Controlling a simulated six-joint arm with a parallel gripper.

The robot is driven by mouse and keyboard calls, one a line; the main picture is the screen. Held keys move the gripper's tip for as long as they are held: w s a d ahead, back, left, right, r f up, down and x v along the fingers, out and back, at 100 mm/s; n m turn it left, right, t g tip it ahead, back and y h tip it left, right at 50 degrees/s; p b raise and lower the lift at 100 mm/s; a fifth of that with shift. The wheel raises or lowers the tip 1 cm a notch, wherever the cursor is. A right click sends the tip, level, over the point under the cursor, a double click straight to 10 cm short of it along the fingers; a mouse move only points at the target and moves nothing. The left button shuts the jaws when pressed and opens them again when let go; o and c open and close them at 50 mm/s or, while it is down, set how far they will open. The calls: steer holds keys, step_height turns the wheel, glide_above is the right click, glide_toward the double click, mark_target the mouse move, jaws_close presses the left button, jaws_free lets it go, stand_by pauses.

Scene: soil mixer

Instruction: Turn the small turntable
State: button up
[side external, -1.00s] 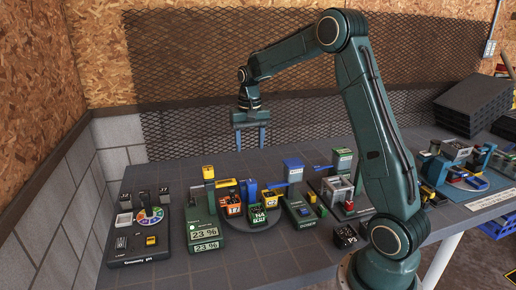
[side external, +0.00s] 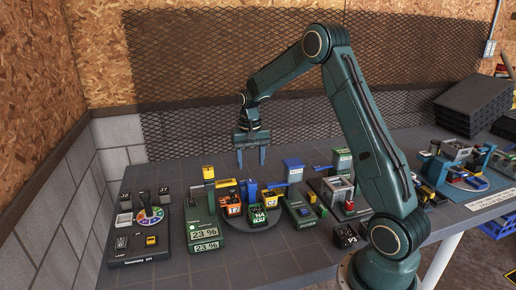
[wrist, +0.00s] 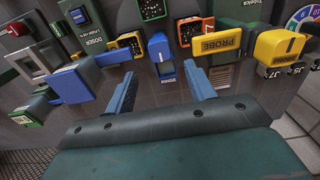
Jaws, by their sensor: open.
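A small round dark base (side external: 268,227), apparently the small turntable, stands mid-bench in the side view. On it are a green-rimmed pot (side external: 257,214), an orange-rimmed pot (side external: 231,208) and a yellow-rimmed pot (side external: 269,199). The pots hide most of its top. My gripper (side external: 251,164) is open and empty, pointing down, above and behind the pots. In the wrist view my gripper (wrist: 159,72) shows two blue fingers apart. A blue RINSE block (wrist: 163,66) appears between the fingertips; contact cannot be told.
A yellow-topped PROBE post (side external: 208,173) stands left of the pots. A blue-topped post (side external: 293,170) stands right. A panel with a coloured dial (side external: 150,215) is at far left. The bench behind the fixtures is clear.

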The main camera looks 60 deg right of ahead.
mark_target(251, 182)
step_height(251, 182, down, 8)
steer(key=shift+f, duration=0.15)
stand_by(0.3)
jaws_close()
